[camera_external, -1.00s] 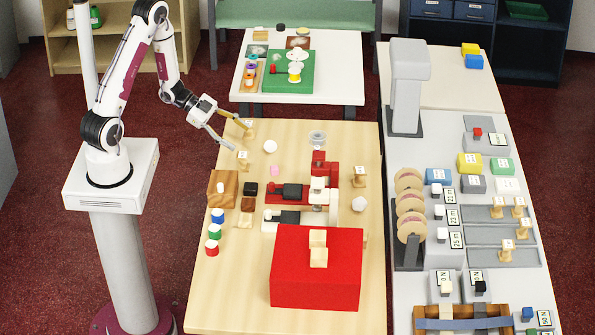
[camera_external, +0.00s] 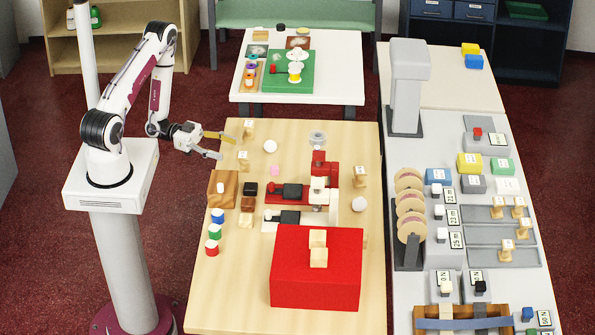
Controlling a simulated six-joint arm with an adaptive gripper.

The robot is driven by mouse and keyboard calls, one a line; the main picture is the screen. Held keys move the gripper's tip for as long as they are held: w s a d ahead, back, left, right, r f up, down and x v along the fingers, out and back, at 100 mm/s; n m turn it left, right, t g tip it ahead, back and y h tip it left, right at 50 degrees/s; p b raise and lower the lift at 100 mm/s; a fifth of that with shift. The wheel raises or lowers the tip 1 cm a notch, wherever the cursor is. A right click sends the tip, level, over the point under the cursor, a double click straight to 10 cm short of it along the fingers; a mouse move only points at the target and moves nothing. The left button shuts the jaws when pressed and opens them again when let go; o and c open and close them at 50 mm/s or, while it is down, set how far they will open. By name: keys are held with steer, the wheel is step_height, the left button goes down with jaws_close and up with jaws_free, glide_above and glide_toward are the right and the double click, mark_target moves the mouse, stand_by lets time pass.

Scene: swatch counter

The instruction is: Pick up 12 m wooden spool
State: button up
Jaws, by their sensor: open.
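Small wooden spools with tiny labels stand in several places, and I cannot read which one is marked 12 m. On the wooden table, one spool (camera_external: 248,127) stands at the far left corner and a second spool (camera_external: 243,160) just in front of it. A third spool (camera_external: 360,177) stands near the right edge. More spools (camera_external: 507,251) stand on grey trays on the right counter. My gripper (camera_external: 227,146) is open and empty, its fingers pointing right at the table's far left edge, close to the first two spools. Its exact height above the table is hard to tell.
A white ball (camera_external: 270,146) and a pink piece (camera_external: 275,170) lie right of the near spools. A wooden block (camera_external: 222,188), red-and-black fixtures (camera_external: 300,193) and a large red box (camera_external: 316,275) occupy the table further forward. The table's far middle is mostly clear.

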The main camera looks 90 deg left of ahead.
mark_target(243, 154)
steer(key=shift+s, duration=0.15)
stand_by(0.4)
steer(key=shift+x, duration=1.3)
steer(key=shift+w+d+f, duration=0.15)
steer(key=shift+w, duration=0.35)
steer(key=shift+w+d+f, duration=0.2)
steer(key=shift+w, duration=0.25)
steer(key=shift+w+d+f, duration=0.15)
steer(key=shift+w, duration=0.35)
steer(key=shift+x, duration=1.1)
steer(key=c, duration=1.2)
